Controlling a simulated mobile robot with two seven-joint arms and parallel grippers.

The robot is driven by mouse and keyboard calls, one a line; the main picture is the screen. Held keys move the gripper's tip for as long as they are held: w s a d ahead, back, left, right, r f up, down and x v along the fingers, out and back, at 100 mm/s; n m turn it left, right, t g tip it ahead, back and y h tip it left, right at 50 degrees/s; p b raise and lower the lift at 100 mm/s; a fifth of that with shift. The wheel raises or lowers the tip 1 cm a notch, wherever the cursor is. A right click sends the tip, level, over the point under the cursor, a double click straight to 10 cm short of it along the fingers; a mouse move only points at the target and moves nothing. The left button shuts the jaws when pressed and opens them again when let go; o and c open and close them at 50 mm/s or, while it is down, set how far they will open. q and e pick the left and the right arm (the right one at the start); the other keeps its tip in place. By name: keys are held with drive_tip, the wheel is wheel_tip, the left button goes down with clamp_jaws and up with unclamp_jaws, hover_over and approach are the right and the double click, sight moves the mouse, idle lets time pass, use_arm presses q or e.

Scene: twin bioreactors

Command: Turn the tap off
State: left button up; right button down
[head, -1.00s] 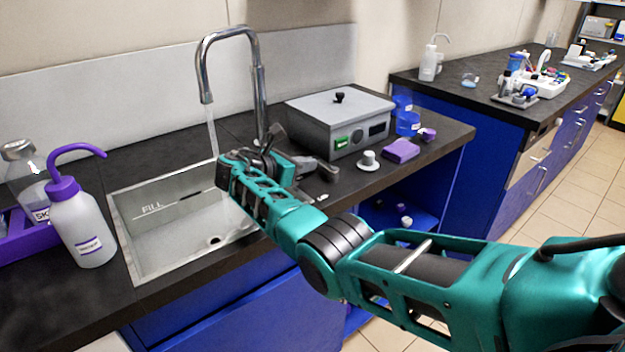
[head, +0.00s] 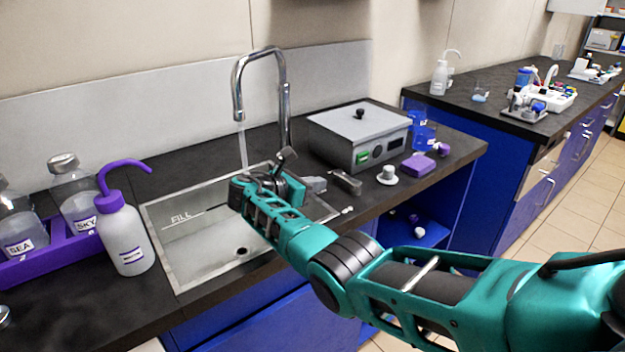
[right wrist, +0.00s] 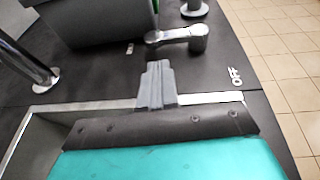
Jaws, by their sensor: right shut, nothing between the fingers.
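The chrome tap (head: 283,95) arches over the sink (head: 175,255), and a thin stream of water (head: 242,145) runs from its spout. The tap's lever (head: 345,182) is on the counter right of the sink; in the right wrist view the lever (right wrist: 175,37) points left from its round pivot. The word OFF (right wrist: 236,76) is on the counter, right of and nearer than the lever. My right gripper (head: 314,184) is shut and empty beside the lever, over the sink's right side; its fingertips (right wrist: 157,72) look apart from the lever. My left gripper is not in view.
A grey lidded box (head: 355,140) stands behind the lever. A small white knobbed piece (head: 387,175) and a purple block (head: 418,166) sit to its right. A wash bottle (head: 125,240) and a purple rack (head: 60,250) with bottles stand left of the sink.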

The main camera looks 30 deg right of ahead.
drive_tip(key=w+v, duration=0.1)
drive_tip(key=v, duration=0.8)
drive_tip(key=shift+s+a, duration=0.15)
drive_tip(key=shift+a, duration=0.2)
drive_tip(key=shift+r, duration=0.1)
